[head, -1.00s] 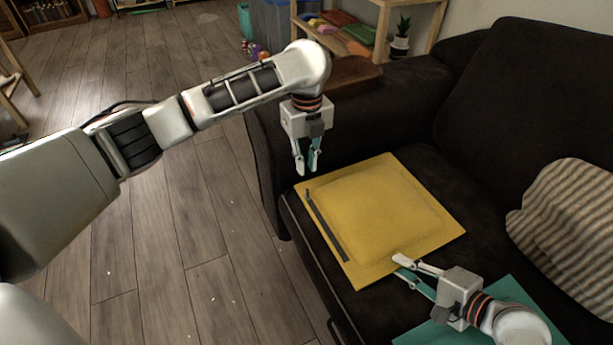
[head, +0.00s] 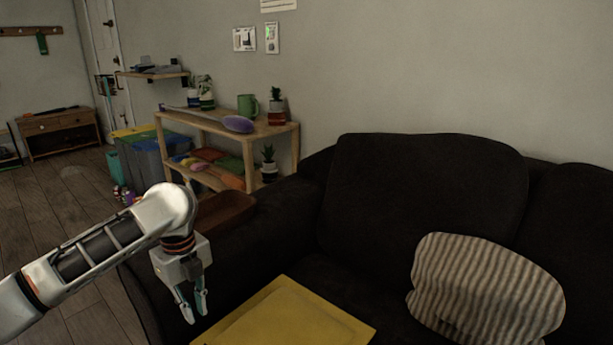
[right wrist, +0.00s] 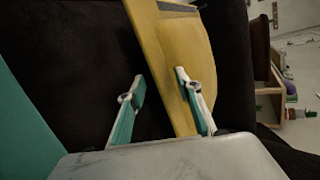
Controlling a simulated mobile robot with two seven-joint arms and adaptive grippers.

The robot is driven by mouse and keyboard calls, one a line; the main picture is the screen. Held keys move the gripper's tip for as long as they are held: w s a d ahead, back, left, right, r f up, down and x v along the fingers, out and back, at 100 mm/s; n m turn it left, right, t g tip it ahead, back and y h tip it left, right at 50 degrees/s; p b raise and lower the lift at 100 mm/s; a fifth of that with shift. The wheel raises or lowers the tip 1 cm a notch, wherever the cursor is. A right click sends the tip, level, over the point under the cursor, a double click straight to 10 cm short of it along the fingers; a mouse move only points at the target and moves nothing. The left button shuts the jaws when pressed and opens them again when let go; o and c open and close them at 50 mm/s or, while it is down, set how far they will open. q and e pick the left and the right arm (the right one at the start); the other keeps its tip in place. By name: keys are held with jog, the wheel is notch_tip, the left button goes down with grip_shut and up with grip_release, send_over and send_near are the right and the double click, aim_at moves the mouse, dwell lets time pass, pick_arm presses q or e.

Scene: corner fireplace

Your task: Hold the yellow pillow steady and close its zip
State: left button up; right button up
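The yellow pillow (head: 290,315) lies on the dark sofa seat, its near part cut off by the bottom of the head view. My left gripper (head: 195,312) points down beside the pillow's left edge, fingers slightly apart with nothing between them. In the right wrist view the pillow (right wrist: 165,55) appears edge-on, with a dark strip (right wrist: 178,7) at the top that looks like the zip. My right gripper (right wrist: 158,85) is open there; the pillow's flat border runs between its fingers, one finger over the pillow and one over dark fabric. The zip is out of the head view.
A striped cushion (head: 485,290) sits on the sofa at right. A brown tray (head: 226,210) rests on the sofa arm. Behind it stands a wooden shelf (head: 225,140) with plants and cloths. A teal flat thing (right wrist: 20,120) shows at left in the right wrist view.

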jog(key=o, duration=0.6)
